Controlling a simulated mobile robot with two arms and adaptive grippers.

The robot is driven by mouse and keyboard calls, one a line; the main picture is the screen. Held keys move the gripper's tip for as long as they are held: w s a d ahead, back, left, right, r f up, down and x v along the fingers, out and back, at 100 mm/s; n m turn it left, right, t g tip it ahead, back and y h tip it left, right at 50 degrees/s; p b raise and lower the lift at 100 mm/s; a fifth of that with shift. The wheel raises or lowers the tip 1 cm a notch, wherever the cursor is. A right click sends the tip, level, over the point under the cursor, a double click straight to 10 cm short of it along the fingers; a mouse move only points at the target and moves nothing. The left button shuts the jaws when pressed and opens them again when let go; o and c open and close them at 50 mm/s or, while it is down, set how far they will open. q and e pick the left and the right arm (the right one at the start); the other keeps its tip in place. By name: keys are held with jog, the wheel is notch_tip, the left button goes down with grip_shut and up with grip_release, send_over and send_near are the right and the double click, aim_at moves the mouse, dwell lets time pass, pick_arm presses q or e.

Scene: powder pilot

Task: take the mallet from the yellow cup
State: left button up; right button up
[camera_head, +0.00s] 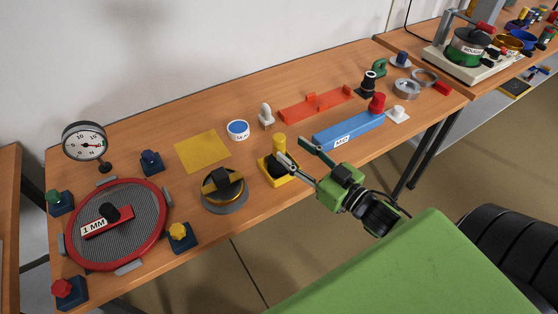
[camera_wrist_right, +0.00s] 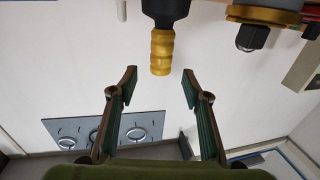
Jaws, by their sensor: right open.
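The mallet's yellow ribbed handle (camera_head: 279,143) stands up out of the low yellow cup (camera_head: 291,178) near the table's front edge. Its dark head sits down in the cup, partly hidden. In the right wrist view the handle (camera_wrist_right: 162,52) hangs from a black part at the top edge, and the cup cannot be made out. My right gripper (camera_head: 293,149) is open and empty, just right of the handle in the head view. In the right wrist view its fingertips (camera_wrist_right: 159,72) are spread, with the handle's end centred just beyond them. My left gripper is not in view.
A round black-and-yellow piece on a grey disc (camera_head: 224,192) stands left of the cup. A blue bar (camera_head: 350,128) lies to its right, with a red-topped piece (camera_head: 377,103). A yellow sheet (camera_head: 202,151) and a blue-topped white jar (camera_head: 238,130) lie behind. A red-rimmed sieve (camera_head: 130,238) fills the left end.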

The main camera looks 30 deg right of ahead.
aim_at(284, 143)
jog(key=shift+p+x, duration=0.6)
jog(key=shift+x, duration=2.55)
jog(key=shift+a, duration=0.1)
grip_shut()
jog(key=shift+r, duration=0.1)
